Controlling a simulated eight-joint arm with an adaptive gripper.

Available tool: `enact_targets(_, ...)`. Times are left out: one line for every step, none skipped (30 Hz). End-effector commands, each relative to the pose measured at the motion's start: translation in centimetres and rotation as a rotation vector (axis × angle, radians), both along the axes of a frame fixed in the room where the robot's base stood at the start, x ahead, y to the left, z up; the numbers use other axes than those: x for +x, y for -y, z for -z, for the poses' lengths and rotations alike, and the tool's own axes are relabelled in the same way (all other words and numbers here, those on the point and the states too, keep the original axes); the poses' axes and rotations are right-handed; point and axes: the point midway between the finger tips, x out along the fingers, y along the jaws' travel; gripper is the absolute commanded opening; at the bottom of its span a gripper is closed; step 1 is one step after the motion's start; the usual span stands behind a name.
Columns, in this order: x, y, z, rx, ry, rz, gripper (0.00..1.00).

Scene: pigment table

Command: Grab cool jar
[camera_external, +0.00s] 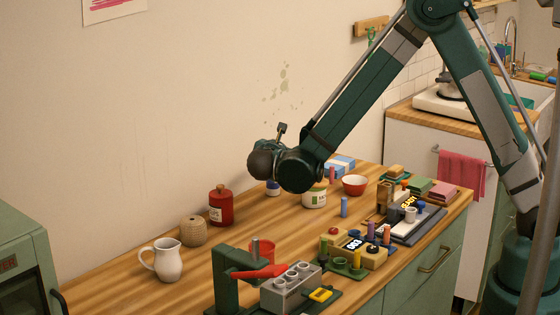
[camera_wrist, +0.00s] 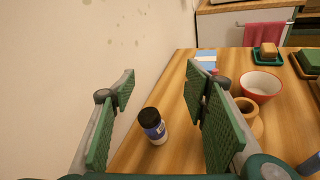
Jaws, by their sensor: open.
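A small jar with a dark lid and a blue-and-white label (camera_wrist: 154,128) stands upright on the wooden counter in the wrist view, near the wall. It lies between the lines of my two green finger pads, apart from both. In the external view a blue-and-white jar (camera_external: 273,189) shows just below my gripper (camera_external: 264,160), its top hidden by it. My gripper (camera_wrist: 160,90) is open and empty in the wrist view. The word "cool" is not readable on any jar.
A tan-rimmed pot (camera_wrist: 248,118) stands close beside my right finger. A red bowl (camera_wrist: 261,87) and a blue-and-white box (camera_wrist: 206,60) are farther back. A red jar (camera_external: 221,207), a wooden ball (camera_external: 194,231) and a white jug (camera_external: 168,261) stand to the left.

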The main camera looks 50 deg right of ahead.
Motion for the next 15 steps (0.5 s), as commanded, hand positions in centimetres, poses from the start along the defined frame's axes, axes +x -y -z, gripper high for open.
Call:
enact_targets(0.4, -0.5, 1.1, -0.026, -0.011, -0.003, 0.45)
enact_targets(0.6, -0.7, 1.5, -0.043, -0.019, -0.003, 0.45)
enact_targets(0.9, -1.0, 2.0, -0.066, -0.030, -0.005, 0.45)
enact_targets(1.1, -1.2, 2.4, -0.084, -0.038, -0.006, 0.45)
enact_targets(1.2, -1.4, 2.8, -0.101, -0.046, -0.007, 0.45)
enact_targets(1.4, -1.7, 3.3, -0.124, -0.055, -0.007, 0.45)
enact_targets(1.6, -1.9, 3.7, -0.140, -0.063, -0.006, 0.45)
enact_targets(1.7, -2.1, 4.1, -0.156, -0.070, -0.006, 0.45)
enact_targets(1.9, -2.5, 4.7, -0.178, -0.080, -0.006, 0.45)
enact_targets(2.0, -2.7, 5.1, -0.193, -0.086, -0.006, 0.45)
enact_targets(2.1, -2.9, 5.4, -0.209, -0.093, -0.006, 0.45)
enact_targets(2.2, -3.2, 5.9, -0.227, -0.102, -0.006, 0.45)
enact_targets(2.3, -3.4, 6.2, -0.240, -0.106, -0.004, 0.45)
enact_targets(2.3, -3.6, 6.5, -0.252, -0.113, -0.004, 0.45)
enact_targets(2.3, -3.8, 6.8, -0.266, -0.119, -0.001, 0.45)
